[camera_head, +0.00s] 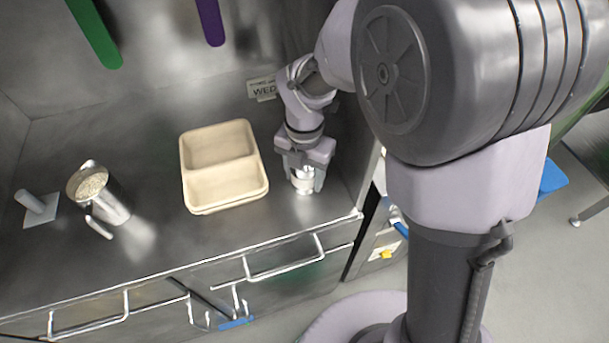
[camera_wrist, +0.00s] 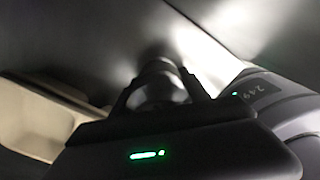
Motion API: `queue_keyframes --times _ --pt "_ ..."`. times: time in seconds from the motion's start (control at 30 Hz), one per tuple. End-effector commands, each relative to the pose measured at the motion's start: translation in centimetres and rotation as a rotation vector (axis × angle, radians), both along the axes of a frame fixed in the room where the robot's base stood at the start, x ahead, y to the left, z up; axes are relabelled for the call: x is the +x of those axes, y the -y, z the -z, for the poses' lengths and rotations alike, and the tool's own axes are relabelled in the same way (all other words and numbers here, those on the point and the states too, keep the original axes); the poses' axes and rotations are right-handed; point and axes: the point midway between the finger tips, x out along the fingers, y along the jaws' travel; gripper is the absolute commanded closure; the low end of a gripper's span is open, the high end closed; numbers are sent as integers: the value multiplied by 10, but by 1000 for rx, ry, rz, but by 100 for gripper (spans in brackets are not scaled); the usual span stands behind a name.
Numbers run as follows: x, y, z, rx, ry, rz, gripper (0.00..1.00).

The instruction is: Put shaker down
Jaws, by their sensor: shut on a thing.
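The shaker (camera_head: 303,182) is a small pale and metallic cylinder near the right end of the steel counter. My gripper (camera_head: 305,176) is shut on it from above, and the shaker looks upright. Its base is at or very close to the counter; I cannot tell if it touches. In the wrist view the shaker (camera_wrist: 160,84) is dark and blurred between the two fingers of my gripper (camera_wrist: 162,92). The fingers hide part of it.
A beige two-compartment tray (camera_head: 225,205) stands left of the shaker, apart from it; it also shows in the wrist view (camera_wrist: 50,92). A metal cup with grainy contents (camera_head: 115,208) and a white peg on a plate (camera_head: 40,222) stand further left. The counter's front edge (camera_head: 200,265) is near.

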Motion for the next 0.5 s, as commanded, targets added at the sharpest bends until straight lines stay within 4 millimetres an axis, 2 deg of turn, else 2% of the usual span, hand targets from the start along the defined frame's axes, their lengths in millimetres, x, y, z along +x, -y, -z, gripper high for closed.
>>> queue_keyframes --times 0.23,0.27,0.33,0.5 --pt "0 0 2 0 0 -1 89" --pt "0 0 1 0 0 -1 41" --pt "0 0 1 0 0 -1 27" --pt "0 0 1 0 0 -1 25"
